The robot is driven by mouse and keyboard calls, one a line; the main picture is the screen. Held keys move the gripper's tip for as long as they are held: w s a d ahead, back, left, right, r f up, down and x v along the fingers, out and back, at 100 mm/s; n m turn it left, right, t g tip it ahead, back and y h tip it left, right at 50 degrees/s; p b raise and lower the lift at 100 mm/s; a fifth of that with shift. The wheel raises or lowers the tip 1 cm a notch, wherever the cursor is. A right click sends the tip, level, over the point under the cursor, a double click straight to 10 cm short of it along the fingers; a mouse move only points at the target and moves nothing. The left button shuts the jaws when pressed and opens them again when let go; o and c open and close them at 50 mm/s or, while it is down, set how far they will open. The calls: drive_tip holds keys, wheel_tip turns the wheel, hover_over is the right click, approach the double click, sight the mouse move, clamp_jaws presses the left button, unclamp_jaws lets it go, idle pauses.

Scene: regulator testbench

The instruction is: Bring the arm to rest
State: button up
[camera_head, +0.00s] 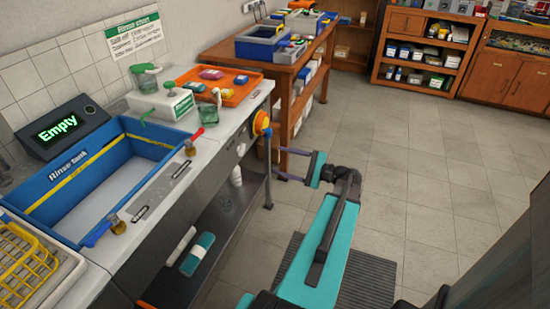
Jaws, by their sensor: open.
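My arm (325,235) is teal with dark joints. It reaches forward from the bottom of the head view over the floor, to the right of the rinse bench. My gripper (279,163) is at its far end, pointing left towards the bench's end leg. Its two fingers are apart and nothing shows between them. An orange and yellow round knob (262,123) sits on the bench's front side, above and left of the fingertips. The gripper looks apart from it.
The blue rinse tank (62,166) is set in the bench, beside a display (66,127) reading "Empty". Small valves with red and blue handles line the bench's front edge. An orange tray (220,87) lies at its far end. A wooden table (286,68) stands behind. Floor to the right is clear.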

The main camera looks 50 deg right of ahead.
drive_tip(key=w+a+f+n+g+y+p, duration=0.1)
drive_tip(key=w+a+f+n+g+y, duration=0.2)
drive_tip(key=a+f, duration=0.6)
drive_tip(key=w+a+f+n+g+p, duration=0.1)
drive_tip(key=w+a+f+n+g, duration=0.3)
drive_tip(key=a, duration=0.9)
drive_tip(key=w+a+f+n+g+y+p, duration=0.1)
drive_tip(key=w+a+f+g+y, duration=0.15)
drive_tip(key=a+f+g, duration=0.5)
drive_tip(key=s+a+f+n+g+h, duration=0.1)
drive_tip(key=s+a+f+n, duration=0.15)
drive_tip(key=a, duration=0.35)
drive_tip(key=s+a+f+n+g+h+p, duration=0.1)
drive_tip(key=s+a+f+n+g, duration=0.15)
drive_tip(key=a, duration=0.25)
drive_tip(key=s+a+f+n+h, duration=0.1)
drive_tip(key=s+a+f+n, duration=0.1)
drive_tip(key=a+f, duration=0.3)
drive_tip(key=s+a+f+n+g+h+p, duration=0.1)
drive_tip(key=s+a+n+g+h, duration=0.1)
drive_tip(key=s, duration=0.4)
drive_tip(key=s+a+f+n+g+h+p, duration=0.1)
drive_tip(key=s+a+f+n+g+h, duration=0.1)
drive_tip(key=s+n+h, duration=0.3)
drive_tip(key=shift+s+a+f+n+g, duration=0.2)
drive_tip(key=shift+s+a+n+g, duration=0.2)
drive_tip(key=shift+s+a+n, duration=0.65)
drive_tip(key=shift+w+d, duration=0.15)
drive_tip(key=shift+w, duration=0.05)
